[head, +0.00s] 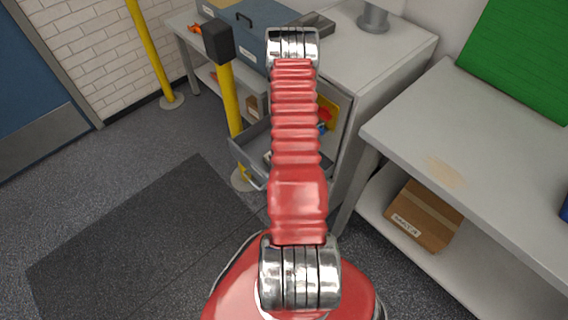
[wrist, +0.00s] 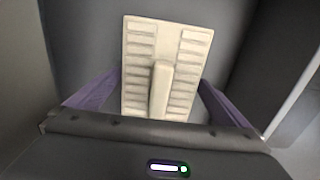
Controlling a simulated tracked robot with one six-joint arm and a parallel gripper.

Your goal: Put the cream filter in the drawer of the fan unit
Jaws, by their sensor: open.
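The cream filter (wrist: 138,60) shows in the wrist view as a slotted rectangular plate with a raised bar along its middle. It lies on a dark grey surface between darker walls, slightly tilted in the picture. My gripper (wrist: 159,80) is open, with one purple finger on each side of the filter. Whether the fingers touch it I cannot tell. In the head view, my red arm hides my gripper and the filter. A grey drawer (head: 244,160) stands open below the worktop, partly behind my arm.
A blue-grey box (head: 228,32) and a small grey tray (head: 320,24) stand on the back bench. Yellow posts (head: 231,100) stand left of the drawer. A light table (head: 460,130) with a cardboard box (head: 424,215) beneath is at right.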

